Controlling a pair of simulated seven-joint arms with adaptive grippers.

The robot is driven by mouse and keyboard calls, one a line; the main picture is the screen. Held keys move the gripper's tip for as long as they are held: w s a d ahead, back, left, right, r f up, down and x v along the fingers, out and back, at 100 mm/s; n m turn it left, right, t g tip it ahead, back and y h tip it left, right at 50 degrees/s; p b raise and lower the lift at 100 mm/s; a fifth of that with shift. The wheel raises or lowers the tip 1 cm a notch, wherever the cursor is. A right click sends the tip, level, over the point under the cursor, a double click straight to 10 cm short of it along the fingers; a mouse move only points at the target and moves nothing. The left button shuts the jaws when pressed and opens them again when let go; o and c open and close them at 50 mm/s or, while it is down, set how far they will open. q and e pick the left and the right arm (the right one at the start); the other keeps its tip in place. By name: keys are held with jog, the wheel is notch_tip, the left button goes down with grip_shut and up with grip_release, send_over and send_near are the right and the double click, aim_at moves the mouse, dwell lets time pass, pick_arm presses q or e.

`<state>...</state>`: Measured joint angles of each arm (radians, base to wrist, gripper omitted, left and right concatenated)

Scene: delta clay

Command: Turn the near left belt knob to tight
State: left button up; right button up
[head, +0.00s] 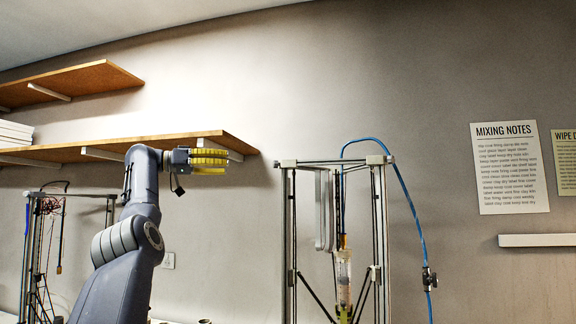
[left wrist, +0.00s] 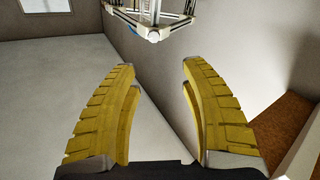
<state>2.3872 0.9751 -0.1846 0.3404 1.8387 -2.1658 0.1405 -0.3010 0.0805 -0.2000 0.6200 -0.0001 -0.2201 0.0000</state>
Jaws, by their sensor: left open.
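A delta clay printer (head: 381,220) stands right of the middle in the head view, with upright posts and a clear tube (head: 344,275) of clay between them. Pale caps top its posts. I cannot make out a belt knob in either view; the lower part of the printer is cut off. My left gripper (head: 209,161) is raised to the left of the printer, apart from it. Its yellow fingers are spread with nothing between them in the left wrist view (left wrist: 158,66). That view shows part of a printer frame (left wrist: 152,34) beyond the fingertips. My right gripper is not in view.
A blue hose (head: 410,190) with a valve (head: 429,279) hangs at the printer's right. Wooden shelves (head: 75,85) are on the wall behind my left arm. A second frame (head: 30,250) with cables stands far left. Air between my gripper and the printer is clear.

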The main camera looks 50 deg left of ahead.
aim_at(274, 163)
pick_arm(q)
jog(key=shift+m, duration=0.3)
jog(key=x, duration=1.1)
jog(key=d+x, duration=0.1)
jog(key=x, duration=0.4)
jog(key=shift+s+d, duration=0.1)
jog(key=shift+d, duration=0.05)
grip_shut()
dwell(0.3)
